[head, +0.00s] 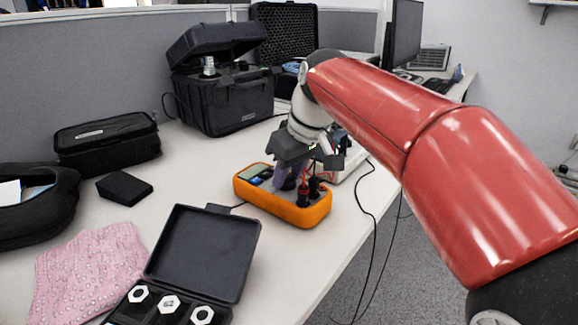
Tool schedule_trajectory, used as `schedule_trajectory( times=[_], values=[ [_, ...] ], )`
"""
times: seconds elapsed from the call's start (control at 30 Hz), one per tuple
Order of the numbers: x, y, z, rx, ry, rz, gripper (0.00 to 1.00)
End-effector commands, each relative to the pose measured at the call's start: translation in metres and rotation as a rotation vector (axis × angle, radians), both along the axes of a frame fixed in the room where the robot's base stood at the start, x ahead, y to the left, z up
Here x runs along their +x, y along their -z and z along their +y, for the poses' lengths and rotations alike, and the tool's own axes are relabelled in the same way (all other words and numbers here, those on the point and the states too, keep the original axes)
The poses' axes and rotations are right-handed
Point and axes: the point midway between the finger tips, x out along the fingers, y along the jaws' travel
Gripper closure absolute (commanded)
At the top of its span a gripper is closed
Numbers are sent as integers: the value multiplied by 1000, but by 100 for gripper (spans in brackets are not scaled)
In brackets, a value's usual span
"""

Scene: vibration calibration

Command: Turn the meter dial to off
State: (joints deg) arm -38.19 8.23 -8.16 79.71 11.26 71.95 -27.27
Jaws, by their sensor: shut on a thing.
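The orange meter (316,214) lies on the white table near its right edge. Its small screen shows at its left end, and red and black leads plug in at its right end. My gripper (288,183) points down over the middle of the meter, with its fingers at the dial. It is shut on the dial, which is mostly hidden by the fingers. The dial's marks and pointer position cannot be read in this view.
An open black case with white hex pieces (168,303) stands at the front. A pink cloth (88,270), a black block (125,188), a black pouch (107,145) and a large open black case (222,105) lie left and behind. Black cables hang off the table's right edge.

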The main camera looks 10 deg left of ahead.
Motion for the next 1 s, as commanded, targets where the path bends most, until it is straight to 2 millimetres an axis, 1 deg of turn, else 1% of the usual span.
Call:
schedule_trajectory(
  times=[0.2,0.57,0.6,0.73,1.0],
  values=[
    [0,-1,0,2,-34,-1,91],
    [0,0,0,1,-37,-1,91],
    [0,0,0,1,-37,-1,64],
    [0,0,0,1,-37,-1,47],
    [0,-1,0,0,-36,0,47]
  ],
)
